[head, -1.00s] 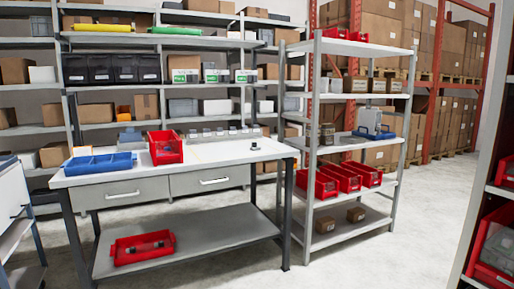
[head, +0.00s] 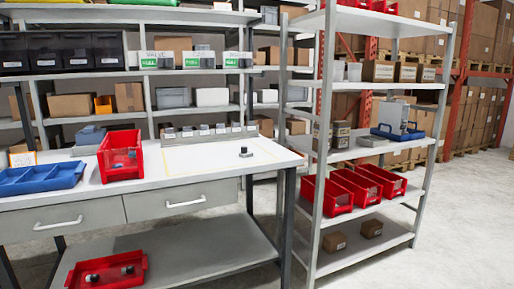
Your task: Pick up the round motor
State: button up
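A small dark part (head: 245,152) stands on a light base on the right half of the white workbench top (head: 195,178). It may be the round motor, but it is too small to tell. A red tray (head: 75,283) on the bench's lower shelf holds a few small dark and grey rounded parts (head: 92,278), also too small to name. My gripper is not in view.
On the bench stand a red bin (head: 104,165) and a blue divided tray (head: 30,181), with a row of small grey holders (head: 205,132) behind. A grey shelf rack (head: 318,140) with red bins (head: 357,188) stands close at the right. Bare floor (head: 455,220) lies beyond it.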

aim_at(244, 153)
jog(key=i+l, duration=0.15)
jog(key=i, duration=0.6)
jog(key=i+l+z, duration=0.1)
jog(key=i, duration=0.6)
jog(key=i+j, duration=0.1)
jog(key=i, duration=0.35)
jog(key=i+z, duration=0.1)
jog(key=i, duration=0.35)
jog(key=j, duration=0.55)
